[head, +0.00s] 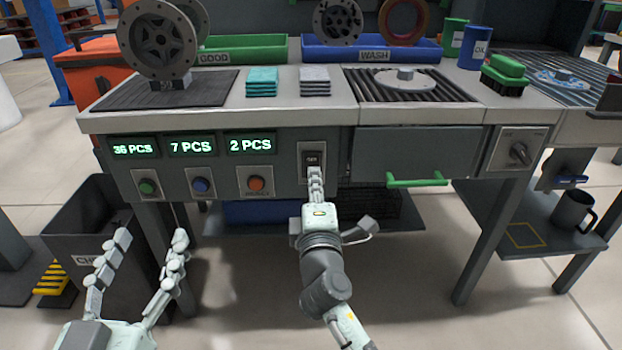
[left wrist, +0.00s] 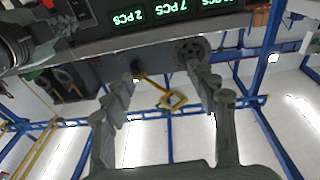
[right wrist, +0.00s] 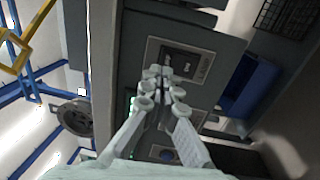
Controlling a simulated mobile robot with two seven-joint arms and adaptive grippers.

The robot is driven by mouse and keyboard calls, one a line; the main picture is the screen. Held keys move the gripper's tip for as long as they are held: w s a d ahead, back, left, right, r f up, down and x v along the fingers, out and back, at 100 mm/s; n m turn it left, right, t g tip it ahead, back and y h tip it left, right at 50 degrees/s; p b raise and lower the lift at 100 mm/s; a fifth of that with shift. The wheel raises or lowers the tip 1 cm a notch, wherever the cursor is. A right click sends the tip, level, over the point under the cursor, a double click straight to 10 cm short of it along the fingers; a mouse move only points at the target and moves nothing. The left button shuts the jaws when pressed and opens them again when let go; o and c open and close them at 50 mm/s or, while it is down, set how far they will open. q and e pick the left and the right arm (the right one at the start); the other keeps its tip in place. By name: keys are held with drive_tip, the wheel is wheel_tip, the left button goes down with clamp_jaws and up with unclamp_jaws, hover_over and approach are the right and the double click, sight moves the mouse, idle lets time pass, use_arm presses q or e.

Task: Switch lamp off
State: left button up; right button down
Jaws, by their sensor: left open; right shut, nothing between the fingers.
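A black rocker switch (head: 312,159) sits in a light plate on the front panel of the workbench, right of the green displays. Small lettering on it is hard to read. My right gripper (head: 316,174) is shut and empty, its fingertips just below the rocker or at its lower edge. In the right wrist view the switch (right wrist: 182,62) lies just beyond the closed fingertips (right wrist: 161,73); I cannot tell whether they touch. My left gripper (head: 151,240) is open and empty, low at the left, apart from the bench. No lamp is recognisable.
A dark bin (head: 85,215) stands behind my left gripper.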

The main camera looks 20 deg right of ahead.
use_arm(q)
drive_tip(key=shift+d+r+t, duration=0.2)
drive_tip(key=shift+d+r, duration=0.05)
drive_tip(key=shift+r, duration=0.2)
drive_tip(key=shift+d+r+t, duration=0.2)
drive_tip(key=shift+r, duration=0.25)
use_arm(e)
drive_tip(key=r+v, duration=0.2)
drive_tip(key=v, duration=0.6)
drive_tip(key=shift+s, duration=0.35)
use_arm(q)
drive_tip(key=shift+s, duration=0.1)
use_arm(e)
drive_tip(key=shift+a+f, duration=0.1)
